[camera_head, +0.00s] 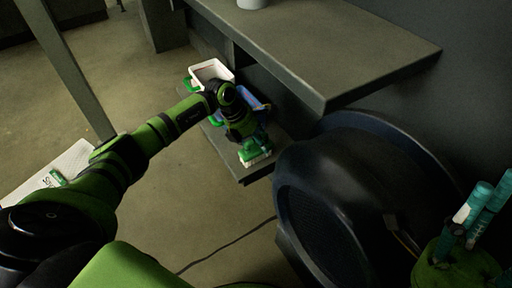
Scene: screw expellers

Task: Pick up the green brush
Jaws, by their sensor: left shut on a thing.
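The green brush (254,154), with white bristles facing down, is at the front end of a low grey shelf. My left gripper (258,138) reaches over the shelf from the left, points down and is shut on the brush. The gripper and wrist hide the brush's upper part. I cannot tell whether the bristles touch the shelf. My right gripper (478,208) is at the lower right edge, away from the brush. Its teal fingers point upward, but I cannot tell whether they are open or shut.
A white container (211,70) and a blue object (258,104) sit farther back on the low shelf (252,174). A grey counter (350,62) overhangs to the right. A large dark rounded drum (335,200) stands close right of the brush.

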